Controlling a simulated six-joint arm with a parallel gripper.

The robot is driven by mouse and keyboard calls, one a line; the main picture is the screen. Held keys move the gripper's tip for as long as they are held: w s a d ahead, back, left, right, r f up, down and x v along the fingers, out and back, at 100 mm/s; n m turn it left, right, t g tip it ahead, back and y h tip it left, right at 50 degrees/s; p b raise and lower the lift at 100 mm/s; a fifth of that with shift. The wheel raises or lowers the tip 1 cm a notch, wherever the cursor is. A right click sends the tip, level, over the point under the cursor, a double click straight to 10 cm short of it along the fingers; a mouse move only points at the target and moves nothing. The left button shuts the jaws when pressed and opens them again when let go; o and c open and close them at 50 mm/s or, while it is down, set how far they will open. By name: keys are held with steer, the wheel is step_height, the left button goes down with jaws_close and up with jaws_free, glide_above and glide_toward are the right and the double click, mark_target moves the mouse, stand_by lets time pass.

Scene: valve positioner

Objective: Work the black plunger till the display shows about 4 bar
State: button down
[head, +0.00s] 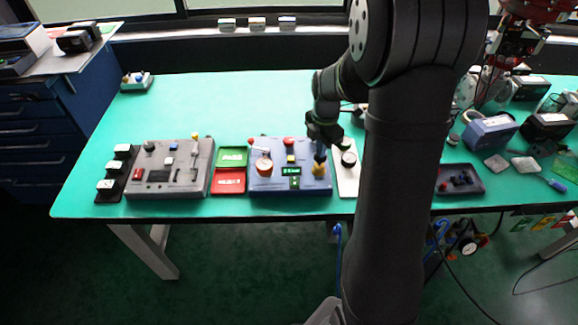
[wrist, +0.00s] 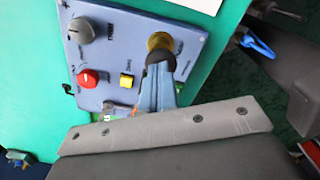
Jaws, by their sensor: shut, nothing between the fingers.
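The blue-grey positioner box (head: 262,183) stands near the table's front edge. Its black plunger (head: 318,158) with a yellow collar is at the box's right side; the wrist view shows the black cap (wrist: 158,55) too. My gripper (head: 320,151) is shut and empty, pointing down over the plunger. In the wrist view its fingertips (wrist: 163,72) overlap the cap's near edge; I cannot tell whether they touch it. The small display (head: 291,171) has green digits, too small to read surely; the gripper mostly hides it in the wrist view.
The box also carries a red button (wrist: 88,78), a yellow square button (wrist: 126,80) and a grey knob (wrist: 82,30). Green and red trays (head: 231,158) lie left of it, then a grey control box (head: 170,188). A white plate with a black knob (head: 349,158) is close right.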

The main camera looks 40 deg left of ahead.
steer(key=shift+f, duration=0.8)
stand_by(1.1)
steer(key=shift+r, duration=1.45)
steer(key=shift+r, duration=2.5)
steer(key=shift+f, duration=3.15)
